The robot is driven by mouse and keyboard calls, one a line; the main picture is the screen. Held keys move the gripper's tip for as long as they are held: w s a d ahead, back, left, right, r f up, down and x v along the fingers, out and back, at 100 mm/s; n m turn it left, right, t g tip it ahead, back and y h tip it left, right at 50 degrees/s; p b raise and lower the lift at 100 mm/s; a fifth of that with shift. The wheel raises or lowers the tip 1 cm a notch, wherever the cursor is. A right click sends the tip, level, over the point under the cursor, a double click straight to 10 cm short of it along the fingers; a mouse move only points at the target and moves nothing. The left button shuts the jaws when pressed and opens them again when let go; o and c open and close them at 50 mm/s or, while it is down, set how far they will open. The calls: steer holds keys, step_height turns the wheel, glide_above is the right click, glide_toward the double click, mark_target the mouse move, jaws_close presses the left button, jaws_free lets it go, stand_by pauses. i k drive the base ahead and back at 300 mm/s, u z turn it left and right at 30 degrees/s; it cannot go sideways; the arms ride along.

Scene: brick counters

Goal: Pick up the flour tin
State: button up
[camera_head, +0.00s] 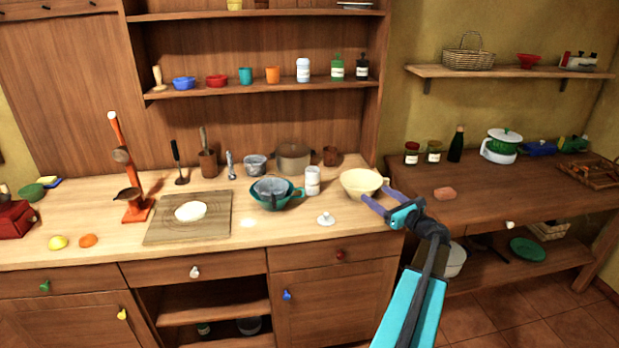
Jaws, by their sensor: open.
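A white cylindrical tin (312,181), which looks like the flour tin, stands upright on the wooden counter between the teal bowl and the cream bowl. Its label is too small to read. A white lid with a knob (326,219) lies on the counter in front of it. My gripper (375,193) is open and empty, its purple fingers pointing left at the right side of the cream bowl (355,184). The cream bowl lies between my gripper and the tin. I cannot tell whether a finger touches the bowl.
The teal bowl (264,200) with glassy contents sits close to the tin's left. A cutting board with dough (191,211) lies further left. A similar white jar (303,71) stands on the shelf above.

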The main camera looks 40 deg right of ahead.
mark_target(312, 173)
steer(key=i, duration=0.95)
steer(key=u, duration=0.05)
